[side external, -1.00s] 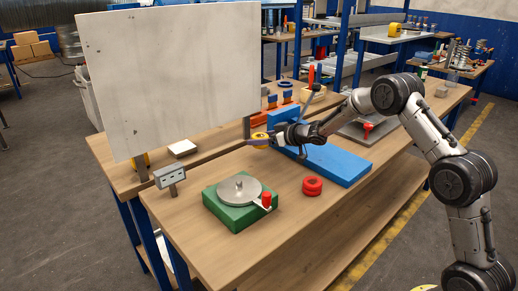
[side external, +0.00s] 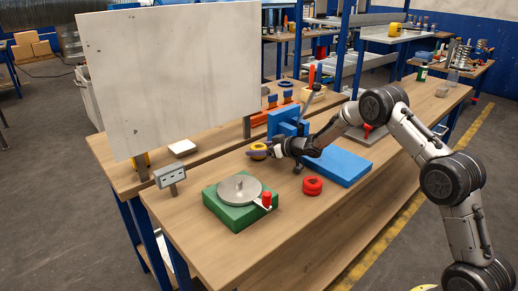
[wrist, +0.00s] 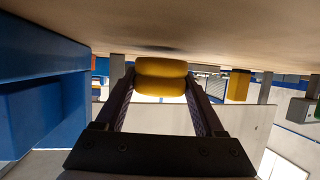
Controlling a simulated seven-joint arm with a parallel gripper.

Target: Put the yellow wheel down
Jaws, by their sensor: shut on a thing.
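The yellow wheel (side external: 258,152) is held at the tip of my gripper (side external: 264,151), low over the wooden table at the back edge of the worktop. In the wrist view the yellow wheel (wrist: 160,78) sits between the two fingers of my gripper (wrist: 160,88), which are shut on its sides. It looks like two stacked rounded rings. A dark shadow lies on the table close to it; I cannot tell whether it touches the wood.
A green box (side external: 228,215) with a grey disc (side external: 240,188) and a red knob stands front left. A grey box (side external: 170,176) and a large white panel (side external: 170,80) stand left. Wood between them is clear.

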